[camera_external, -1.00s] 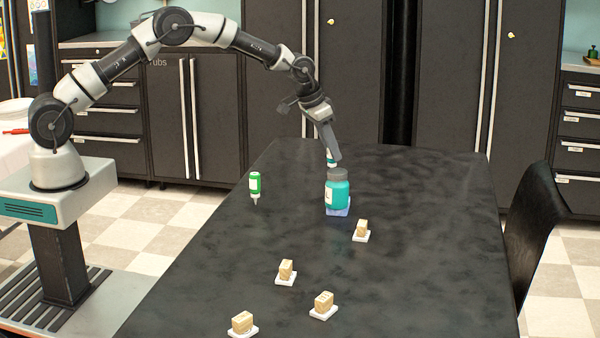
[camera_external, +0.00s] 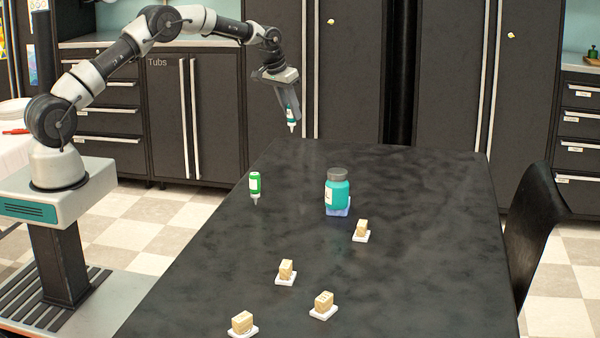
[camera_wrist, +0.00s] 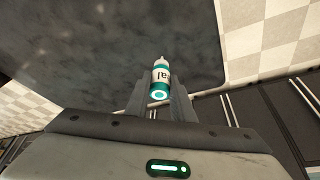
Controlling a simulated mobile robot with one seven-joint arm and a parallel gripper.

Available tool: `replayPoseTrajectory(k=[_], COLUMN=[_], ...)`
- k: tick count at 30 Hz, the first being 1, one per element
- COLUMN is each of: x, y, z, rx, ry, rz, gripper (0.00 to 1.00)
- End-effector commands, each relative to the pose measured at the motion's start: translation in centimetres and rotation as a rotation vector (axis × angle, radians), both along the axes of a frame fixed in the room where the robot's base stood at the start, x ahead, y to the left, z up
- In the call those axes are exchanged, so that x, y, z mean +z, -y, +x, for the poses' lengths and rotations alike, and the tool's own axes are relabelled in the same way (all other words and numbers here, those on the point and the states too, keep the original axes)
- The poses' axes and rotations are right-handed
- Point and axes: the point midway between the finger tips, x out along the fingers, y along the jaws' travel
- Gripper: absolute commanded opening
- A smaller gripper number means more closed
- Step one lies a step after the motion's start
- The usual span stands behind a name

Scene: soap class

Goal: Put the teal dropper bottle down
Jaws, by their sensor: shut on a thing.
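The teal dropper bottle (camera_external: 291,118) is in my gripper (camera_external: 290,108), nozzle pointing down, held above the far edge of the dark table. In the wrist view the bottle (camera_wrist: 161,80) sits between the two fingers, its round teal base toward the camera and its white nozzle away. My gripper (camera_wrist: 160,98) is shut on it. The bottle is clear of the table (camera_external: 290,220) in the external view.
A green-and-white dropper bottle (camera_external: 255,187) stands nozzle down at the table's left. A teal jar with a grey lid (camera_external: 337,193) stands on a bluish base at the middle. Several tan soap blocks on white dishes, one here (camera_external: 323,304), lie nearer. A chair (camera_external: 535,235) is at right.

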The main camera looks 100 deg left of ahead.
Motion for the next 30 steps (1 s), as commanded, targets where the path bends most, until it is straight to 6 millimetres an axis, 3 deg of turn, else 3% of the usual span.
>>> replayPoseTrajectory(k=[20,30], x=[-9.5,-10.0], y=[-0.1,-0.2], z=[-0.2,-0.2], rx=[0.004,0.004], ry=[-0.002,-0.001], rz=[-0.001,0.000], gripper=[0.00,0.00])
